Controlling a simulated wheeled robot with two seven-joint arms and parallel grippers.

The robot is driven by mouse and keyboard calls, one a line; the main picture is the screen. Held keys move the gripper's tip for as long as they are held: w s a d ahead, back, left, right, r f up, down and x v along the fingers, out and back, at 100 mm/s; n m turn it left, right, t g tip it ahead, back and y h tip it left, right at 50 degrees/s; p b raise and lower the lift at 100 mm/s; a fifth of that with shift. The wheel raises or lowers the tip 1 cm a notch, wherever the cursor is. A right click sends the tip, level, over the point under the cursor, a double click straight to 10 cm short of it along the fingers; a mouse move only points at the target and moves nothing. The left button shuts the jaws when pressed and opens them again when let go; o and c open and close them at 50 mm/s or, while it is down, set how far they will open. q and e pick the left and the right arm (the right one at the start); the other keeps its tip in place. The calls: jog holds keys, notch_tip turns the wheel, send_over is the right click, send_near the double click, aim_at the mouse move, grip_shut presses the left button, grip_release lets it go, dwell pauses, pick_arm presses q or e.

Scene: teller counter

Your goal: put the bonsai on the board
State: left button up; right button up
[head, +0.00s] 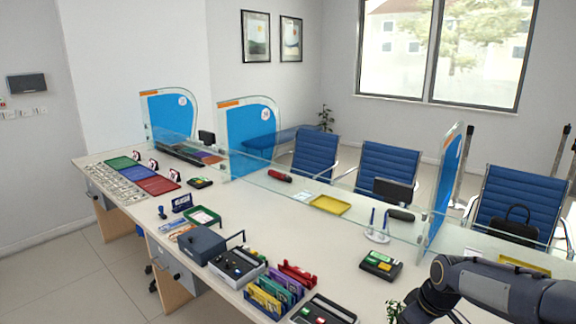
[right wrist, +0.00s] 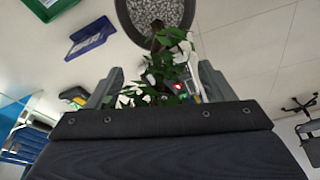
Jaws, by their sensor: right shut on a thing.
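The bonsai (right wrist: 165,72) has green and whitish leaves, a brown trunk and a dark round pot (right wrist: 124,18) filled with grey pebbles. In the right wrist view it lies between the fingers of my right gripper (right wrist: 158,88), which is shut on it. In the head view only some of the bonsai's leaves (head: 394,311) show at the bottom edge, beside my right arm; the pot is out of frame. I cannot tell whether the pot touches the counter. No thing in view is clearly the board. My left gripper is not in view.
Bare counter shows around the middle.

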jog(key=s+a+f+m+h, duration=0.1)
jog(key=a+f+m, duration=0.5)
jog(key=a, duration=0.1)
jog(key=shift+a+f+h, duration=0.3)
jog(key=shift+f, duration=0.1)
jog(key=shift+r+t, duration=0.1)
jog(key=shift+t, duration=0.2)
